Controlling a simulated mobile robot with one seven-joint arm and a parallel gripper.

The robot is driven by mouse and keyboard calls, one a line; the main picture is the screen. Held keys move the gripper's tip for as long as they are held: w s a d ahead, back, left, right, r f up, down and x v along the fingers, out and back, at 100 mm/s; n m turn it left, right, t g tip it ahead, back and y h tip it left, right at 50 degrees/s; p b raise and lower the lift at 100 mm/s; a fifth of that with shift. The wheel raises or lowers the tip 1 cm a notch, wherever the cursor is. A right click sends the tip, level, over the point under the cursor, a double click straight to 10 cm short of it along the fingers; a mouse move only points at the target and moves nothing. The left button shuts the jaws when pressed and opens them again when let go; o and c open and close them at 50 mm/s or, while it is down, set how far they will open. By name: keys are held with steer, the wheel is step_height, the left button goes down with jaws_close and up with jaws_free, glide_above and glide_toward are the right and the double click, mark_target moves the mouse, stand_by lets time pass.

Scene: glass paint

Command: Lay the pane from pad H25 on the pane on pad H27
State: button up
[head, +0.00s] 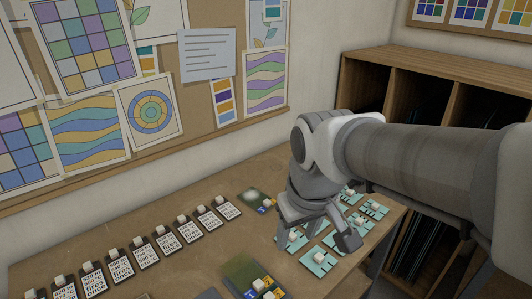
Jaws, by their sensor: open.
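My gripper (315,245) is open over the right part of the table, pointing down, with its two fingers apart. Below and behind it are several teal pads (317,264) with small white blocks. A greenish pane (243,272) lies at the front middle, with blue and yellow numbered cubes beside it. A paler pane or pad (250,195) lies farther back, left of my gripper, with a blue cube next to it. I cannot read H25 or H27 anywhere, so I cannot tell which pads these are. My gripper and arm hide part of the teal group.
A row of dark label cards (166,243) with white blocks runs along the left of the wooden table (130,225). A wooden shelf (420,65) with compartments stands behind my arm at right. A pinboard with glass designs hangs on the left wall. Bare table lies between row and greenish pane.

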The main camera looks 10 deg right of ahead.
steer(key=s+d+r+m+t, duration=0.2)
steer(key=s+d+m, duration=0.1)
steer(key=s, duration=0.3)
steer(key=shift+d+r, duration=0.3)
steer(key=shift+r, duration=0.05)
steer(key=shift+s, duration=0.1)
stand_by(0.9)
